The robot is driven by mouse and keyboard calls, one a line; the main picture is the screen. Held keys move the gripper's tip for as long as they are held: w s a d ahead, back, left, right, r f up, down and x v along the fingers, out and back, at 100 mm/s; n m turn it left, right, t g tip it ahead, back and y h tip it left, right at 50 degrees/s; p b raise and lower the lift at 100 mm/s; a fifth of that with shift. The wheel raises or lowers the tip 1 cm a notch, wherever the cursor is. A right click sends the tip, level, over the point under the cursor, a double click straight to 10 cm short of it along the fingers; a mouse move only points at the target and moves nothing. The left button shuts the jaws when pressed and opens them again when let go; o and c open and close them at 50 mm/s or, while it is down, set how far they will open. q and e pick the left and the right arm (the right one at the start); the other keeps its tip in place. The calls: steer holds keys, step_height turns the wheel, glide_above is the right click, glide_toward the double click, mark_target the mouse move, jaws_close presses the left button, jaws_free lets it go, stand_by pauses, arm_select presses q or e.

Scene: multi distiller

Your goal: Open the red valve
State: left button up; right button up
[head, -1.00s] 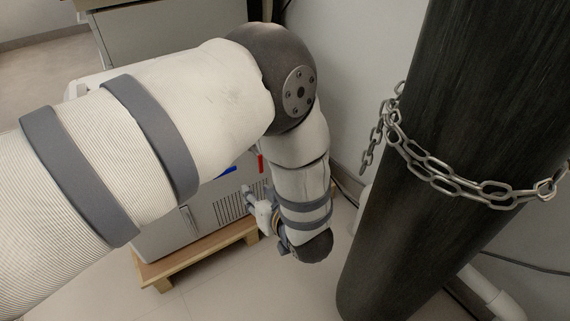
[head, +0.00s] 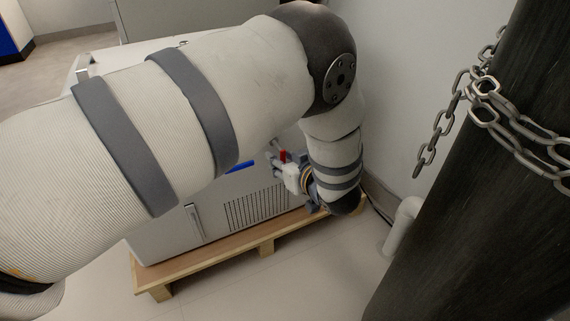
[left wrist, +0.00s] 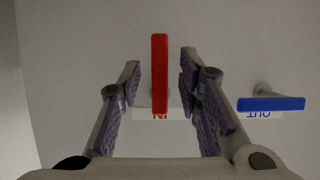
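The red valve (left wrist: 159,75) has a flat bar handle that stands upright in the left wrist view, over an upside-down "IN" label (left wrist: 158,114). My left gripper (left wrist: 160,62) is open, one finger on each side of the red handle, with a visible gap on both sides. In the head view my left gripper (head: 275,159) is at the machine's face. Whether it touches the handle cannot be told. My right gripper is not in view.
A blue valve handle (left wrist: 271,104) lies crosswise to the right, by an upside-down "OUT" label. The white machine (head: 165,238) stands on a wooden pallet (head: 205,262). A dark cylinder (head: 480,220) with a chain (head: 455,110) stands at the right. A pale pipe (head: 401,226) is near the wall.

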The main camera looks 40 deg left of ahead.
arm_select(q)
steer(key=shift+a, duration=0.15)
jaws_close()
